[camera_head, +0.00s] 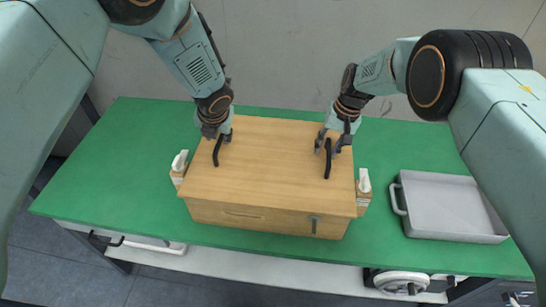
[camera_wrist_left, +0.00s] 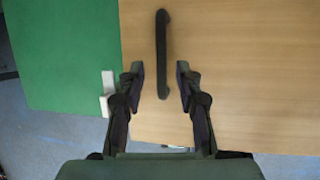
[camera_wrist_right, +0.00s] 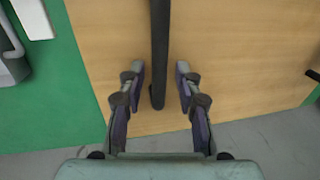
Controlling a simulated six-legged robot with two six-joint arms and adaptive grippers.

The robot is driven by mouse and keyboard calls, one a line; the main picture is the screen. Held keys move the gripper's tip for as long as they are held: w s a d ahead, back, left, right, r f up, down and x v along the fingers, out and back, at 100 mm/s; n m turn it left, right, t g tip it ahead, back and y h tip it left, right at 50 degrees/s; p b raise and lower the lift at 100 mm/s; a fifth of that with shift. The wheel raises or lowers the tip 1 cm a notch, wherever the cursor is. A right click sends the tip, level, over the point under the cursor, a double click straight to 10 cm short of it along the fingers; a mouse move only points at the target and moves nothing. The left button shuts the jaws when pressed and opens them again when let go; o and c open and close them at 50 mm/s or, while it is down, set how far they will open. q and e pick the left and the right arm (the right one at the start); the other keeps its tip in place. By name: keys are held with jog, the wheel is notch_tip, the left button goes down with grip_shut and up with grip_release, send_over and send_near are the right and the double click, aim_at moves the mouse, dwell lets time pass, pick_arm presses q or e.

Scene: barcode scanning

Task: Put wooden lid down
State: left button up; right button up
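The wooden lid (camera_head: 272,155) lies level on top of the wooden box (camera_head: 262,218) and looks seated on it. It has two black bar handles, a left handle (camera_head: 217,152) and a right handle (camera_head: 328,160). My left gripper (camera_head: 219,134) is open at the far end of the left handle. In the left wrist view the handle (camera_wrist_left: 162,45) passes between the fingers with a gap on each side. My right gripper (camera_head: 333,145) is open at the right handle. In the right wrist view that handle (camera_wrist_right: 160,45) runs between the spread fingers, apparently touching neither.
The box stands on a green table (camera_head: 125,180). White clamp-like side pieces stick out at the box's left (camera_head: 179,165) and right (camera_head: 364,185). A grey metal tray (camera_head: 455,236) with a handle lies at the right. The table's left part is clear.

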jog(key=shift+s+r, duration=0.2)
pick_arm(q)
jog(key=a+v, duration=0.1)
jog(key=v, duration=0.5)
jog(key=shift+d+r, duration=0.15)
jog(key=shift+d, duration=0.3)
pick_arm(e)
jog(key=shift+w+f, duration=0.1)
jog(key=shift+w, duration=0.1)
pick_arm(q)
jog(key=shift+s+r, duration=0.1)
jog(key=shift+s, duration=0.2)
pick_arm(e)
notch_tip(320, 180, up, 12)
jog(key=d, duration=0.2)
jog(key=shift+s+d, duration=0.2)
pick_arm(q)
jog(key=shift+w, duration=0.1)
pick_arm(e)
jog(key=shift+w+f, duration=0.1)
jog(key=shift+f, duration=0.05)
